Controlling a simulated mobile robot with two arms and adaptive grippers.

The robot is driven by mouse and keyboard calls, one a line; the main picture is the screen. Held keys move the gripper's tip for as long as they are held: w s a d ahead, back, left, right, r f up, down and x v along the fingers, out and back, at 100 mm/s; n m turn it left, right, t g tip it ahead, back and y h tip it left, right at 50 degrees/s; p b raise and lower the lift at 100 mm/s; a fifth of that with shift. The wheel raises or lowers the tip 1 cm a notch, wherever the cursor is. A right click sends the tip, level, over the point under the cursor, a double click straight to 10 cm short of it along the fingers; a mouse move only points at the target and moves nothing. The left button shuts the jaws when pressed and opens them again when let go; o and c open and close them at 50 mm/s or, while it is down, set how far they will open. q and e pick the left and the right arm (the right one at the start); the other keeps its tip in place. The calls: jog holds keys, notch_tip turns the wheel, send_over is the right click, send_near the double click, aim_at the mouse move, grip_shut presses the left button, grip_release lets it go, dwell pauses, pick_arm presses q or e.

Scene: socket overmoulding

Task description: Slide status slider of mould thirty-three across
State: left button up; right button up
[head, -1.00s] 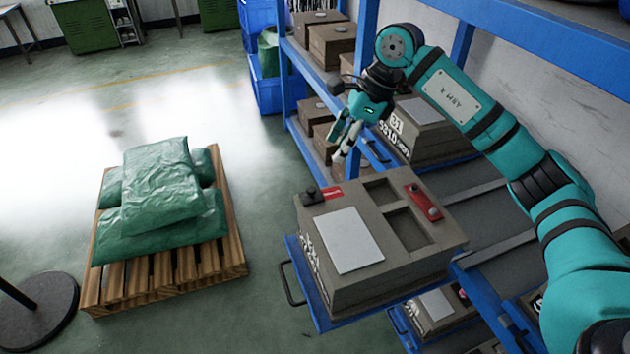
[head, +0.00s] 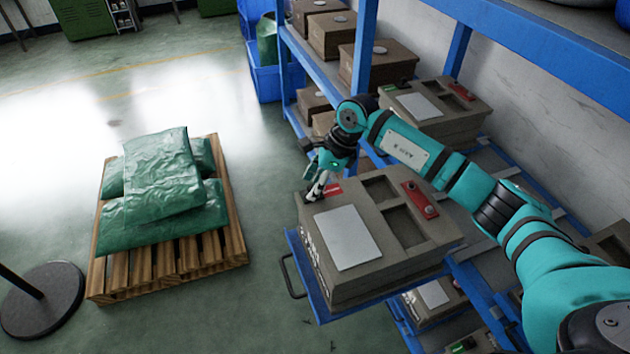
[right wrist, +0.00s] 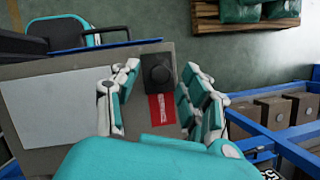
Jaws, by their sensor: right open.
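A grey-brown mould (head: 370,287) sits on a pulled-out blue shelf tray; its number is not readable here. At its far left corner is a black slider knob (right wrist: 157,75) beside a red label (right wrist: 162,108), which also shows in the head view (head: 334,190). My right gripper (head: 318,187) is open at that corner. In the right wrist view its fingers (right wrist: 160,100) stand apart on either side of the knob and label, with visible gaps. In the head view the fingers mostly cover the knob. My left gripper is not in view.
The mould's top also has a pale plate (head: 346,237), open recesses and a red bar (head: 420,200). More moulds (head: 440,105) stand on the blue rack behind. A pallet (head: 165,270) with green sacks (head: 165,190) is on the floor at left, with clear floor between.

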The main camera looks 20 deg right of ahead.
jog(key=c, duration=0.6)
grip_shut()
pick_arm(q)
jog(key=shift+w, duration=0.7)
pick_arm(e)
jog(key=d+b, duration=0.4)
jog(key=d, duration=0.1)
jog(key=shift+w+d+f, duration=0.1)
jog(key=shift+w+f, duration=0.05)
jog(key=shift+d, duration=0.2)
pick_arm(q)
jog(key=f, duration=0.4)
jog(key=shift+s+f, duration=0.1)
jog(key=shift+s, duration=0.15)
pick_arm(e)
jog(key=shift+r, duration=0.25)
jog(key=o, duration=0.6)
grip_release()
